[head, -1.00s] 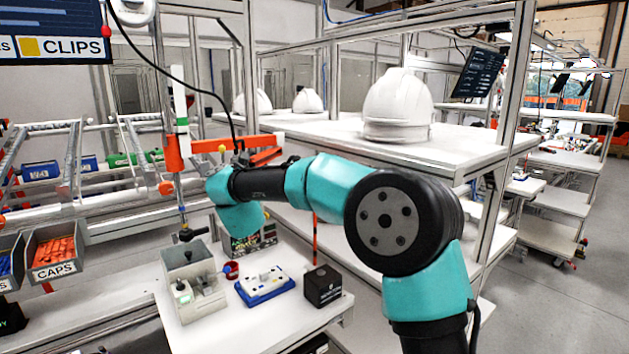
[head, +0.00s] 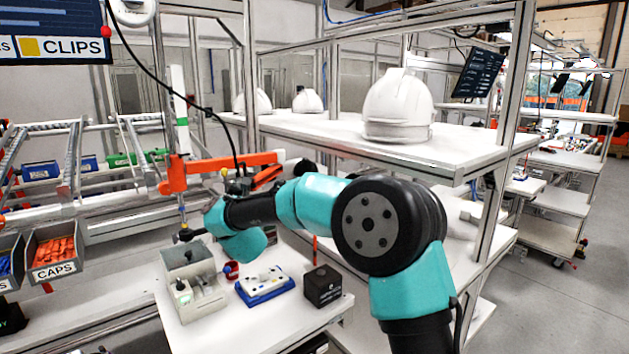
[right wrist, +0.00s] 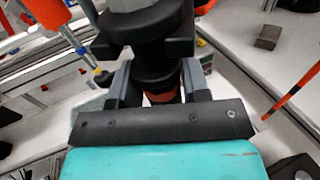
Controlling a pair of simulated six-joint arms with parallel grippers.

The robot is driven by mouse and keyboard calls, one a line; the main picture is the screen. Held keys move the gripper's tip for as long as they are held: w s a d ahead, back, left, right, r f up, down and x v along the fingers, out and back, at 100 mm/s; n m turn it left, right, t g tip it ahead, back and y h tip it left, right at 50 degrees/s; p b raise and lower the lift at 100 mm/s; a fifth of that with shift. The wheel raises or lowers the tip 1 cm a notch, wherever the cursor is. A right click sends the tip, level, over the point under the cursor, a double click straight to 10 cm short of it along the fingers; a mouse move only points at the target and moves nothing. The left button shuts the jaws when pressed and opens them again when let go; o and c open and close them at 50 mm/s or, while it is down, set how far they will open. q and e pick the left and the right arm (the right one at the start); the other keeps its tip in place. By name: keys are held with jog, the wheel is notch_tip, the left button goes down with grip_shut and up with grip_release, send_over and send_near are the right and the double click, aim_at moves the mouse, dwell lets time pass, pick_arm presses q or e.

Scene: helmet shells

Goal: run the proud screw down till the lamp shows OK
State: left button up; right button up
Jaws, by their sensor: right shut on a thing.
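My right gripper (right wrist: 152,88) is shut on a black round tool body (right wrist: 150,55) with a red-orange band, seen in the right wrist view. In the head view my right wrist hangs over the back of a grey fixture (head: 207,306), by an orange jointed support arm (head: 205,172). The fixture has a raised grey block and a small post with a green-lit spot (head: 182,286); any lettering on it is too small to read. I cannot make out the screw or the tool's tip. My left gripper is not in view.
White helmet shells (head: 398,106) sit on the shelf behind. The bench's front is clear.

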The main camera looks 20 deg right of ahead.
jog(key=shift+f, duration=0.15)
jog(key=shift+f, duration=3.7)
dwell(2.2)
jog(key=shift+r, duration=3.15)
